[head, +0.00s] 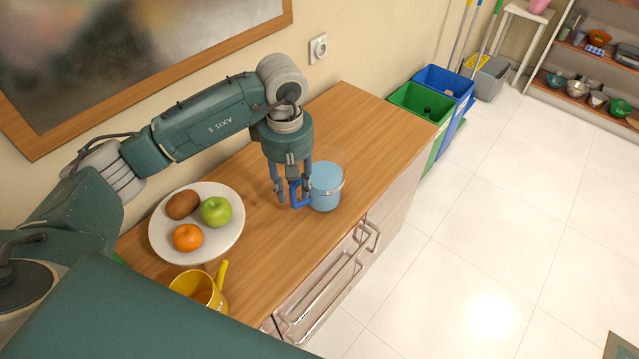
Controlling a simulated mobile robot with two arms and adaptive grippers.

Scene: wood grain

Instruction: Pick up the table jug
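A light blue jug (326,188) with a clear upper part and a darker blue handle (299,203) stands upright on the wooden counter top (345,118). Its handle faces left, towards my gripper. My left gripper (293,193) points down at the handle, with its fingers apart and the handle close to or between them. I cannot tell whether a finger touches it. The jug still rests on the counter. My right gripper is not in view.
A white plate (229,237) with a green apple, an orange and a brown fruit lies left of the jug. A yellow spouted vessel (197,285) stands nearer. A picture frame (215,48) hangs on the wall. Green (408,98) and blue (447,82) bins stand beyond the counter.

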